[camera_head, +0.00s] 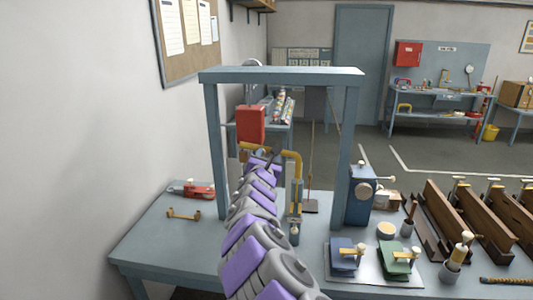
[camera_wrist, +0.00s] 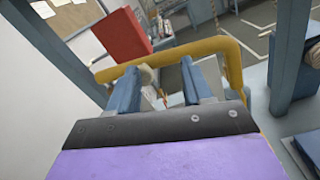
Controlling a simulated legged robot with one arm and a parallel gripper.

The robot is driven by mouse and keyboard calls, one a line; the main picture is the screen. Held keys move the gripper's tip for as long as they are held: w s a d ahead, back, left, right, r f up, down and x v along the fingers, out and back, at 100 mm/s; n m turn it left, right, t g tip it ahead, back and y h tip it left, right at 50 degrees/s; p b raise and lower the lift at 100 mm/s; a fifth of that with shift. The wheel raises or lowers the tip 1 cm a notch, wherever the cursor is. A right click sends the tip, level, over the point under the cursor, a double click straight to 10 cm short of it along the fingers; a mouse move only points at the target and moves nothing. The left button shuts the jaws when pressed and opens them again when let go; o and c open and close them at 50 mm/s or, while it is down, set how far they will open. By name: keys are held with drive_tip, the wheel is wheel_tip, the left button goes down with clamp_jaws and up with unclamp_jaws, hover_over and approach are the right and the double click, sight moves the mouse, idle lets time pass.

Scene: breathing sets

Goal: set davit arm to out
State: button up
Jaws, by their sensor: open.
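The davit arm (camera_head: 298,166) is a yellow bent tube on an upright post, inside the blue-grey frame on the workbench. In the wrist view the davit arm (camera_wrist: 200,47) crosses just beyond my fingertips and bends down at the right. My gripper (camera_wrist: 160,78) is open, its two blue-grey fingers pointing at the tube. A pale rounded knob (camera_wrist: 148,74) shows between the fingers, close to the left one; I cannot tell whether they touch. In the head view my gripper (camera_head: 268,158) is beside the tube, partly hidden by my own arm.
The frame (camera_head: 280,76) has posts on both sides of my arm. A red block (camera_head: 250,124) is beyond the tube at the left. A blue box with a crank (camera_head: 361,194) stands right of the frame. Blue and green clamps (camera_head: 397,258) sit on a plate at the front right.

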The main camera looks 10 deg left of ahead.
drive_tip(key=shift+a+r, duration=0.2)
drive_tip(key=shift+a, duration=1.25)
drive_tip(key=shift+d, duration=0.2)
drive_tip(key=shift+w+a+f, duration=0.25)
drive_tip(key=shift+w+f, duration=0.4)
drive_tip(key=shift+w, duration=0.25)
drive_tip(key=c, duration=0.7)
drive_tip(key=shift+a+r, duration=0.1)
drive_tip(key=shift+a, duration=0.1)
clamp_jaws()
drive_tip(key=shift+d, duration=0.2)
drive_tip(key=shift+r, duration=0.1)
